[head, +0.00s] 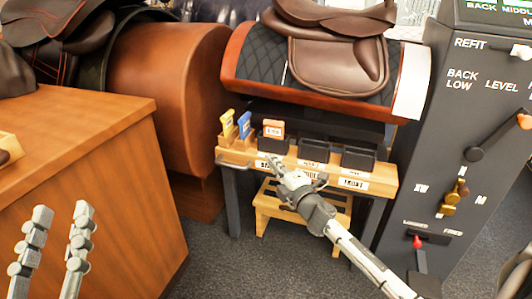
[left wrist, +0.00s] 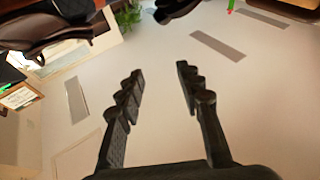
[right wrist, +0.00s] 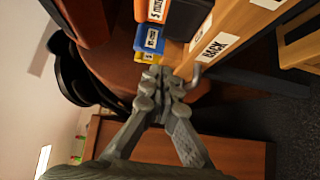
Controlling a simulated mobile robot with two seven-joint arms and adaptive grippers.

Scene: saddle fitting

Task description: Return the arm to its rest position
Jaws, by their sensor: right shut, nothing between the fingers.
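My right gripper (head: 287,180) reaches in from the lower right in the head view, in front of the low wooden tray bench. In the right wrist view its fingers (right wrist: 162,88) are shut together with nothing between them. The tips appear close to the yellow and blue tags and a metal handle at the bench end; I cannot tell whether they touch. My left gripper (head: 55,240) is at the lower left in the head view, beside the wooden counter, fingers up. In the left wrist view its fingers (left wrist: 160,80) are spread wide and empty, pointing at the ceiling.
The bench (head: 380,178) holds black bins and yellow (head: 228,122), blue (head: 244,125) and orange (head: 273,128) tags. A brown saddle (head: 340,65) sits on a stand behind it. A grey lever panel (head: 460,130) stands right. A wooden counter (head: 100,115) is left. Carpet (head: 230,265) is open in front.

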